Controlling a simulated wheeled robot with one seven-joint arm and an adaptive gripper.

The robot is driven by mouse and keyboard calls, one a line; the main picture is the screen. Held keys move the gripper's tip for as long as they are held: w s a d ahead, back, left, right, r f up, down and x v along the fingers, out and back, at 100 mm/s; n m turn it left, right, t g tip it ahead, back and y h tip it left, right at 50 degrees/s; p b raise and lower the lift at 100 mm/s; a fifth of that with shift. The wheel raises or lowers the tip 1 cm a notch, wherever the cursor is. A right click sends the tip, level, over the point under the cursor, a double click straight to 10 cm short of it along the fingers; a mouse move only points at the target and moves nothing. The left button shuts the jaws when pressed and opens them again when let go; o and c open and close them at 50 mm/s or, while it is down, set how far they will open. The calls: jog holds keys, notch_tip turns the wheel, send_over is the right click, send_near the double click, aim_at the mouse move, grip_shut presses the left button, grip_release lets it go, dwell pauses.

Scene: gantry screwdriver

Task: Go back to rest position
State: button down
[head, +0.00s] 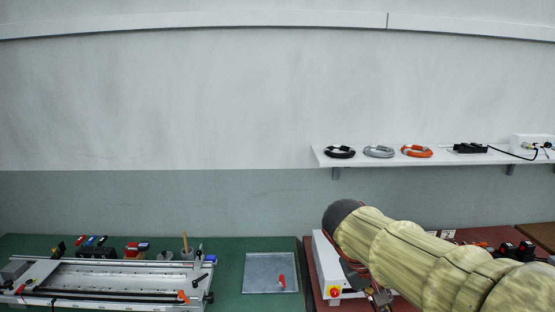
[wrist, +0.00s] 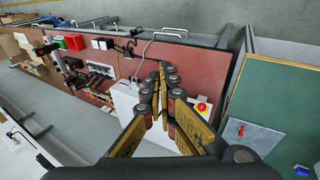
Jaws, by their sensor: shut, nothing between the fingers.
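My gripper (wrist: 165,72) is shut and empty in the wrist view, its fingertips together. It appears over a white box with a red and yellow knob (wrist: 202,107), above the red work surface. In the head view my arm, in a pale yellow cover, reaches in from the lower right and ends in a dark joint above this box (head: 328,270). My gripper cannot be made out clearly there. A small red-handled tool (head: 282,281) lies on a grey metal tray (head: 258,286), left of the arm; the tool also shows in the wrist view (wrist: 240,130).
A gantry frame (head: 110,281) fills the left of the green table (head: 228,250). A wall shelf (head: 332,159) with cable coils is above my arm. Small boxes and cables lie along the red surface (wrist: 190,62). The space above the tray is clear.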

jog(key=s+a+f+t+y, duration=0.1)
jog(key=s+a+y, duration=0.1)
jog(key=s, duration=0.7)
jog(key=s+a+f+m+t+y, duration=0.1)
jog(key=s+a+t+y, duration=0.1)
jog(key=s, duration=0.7)
jog(key=shift+a+f+t+y, duration=0.2)
jog(key=shift+a+t+y, duration=0.1)
jog(key=shift+y, duration=0.4)
jog(key=c, duration=2.5)
grip_release()
jog(key=shift+c, duration=0.2)
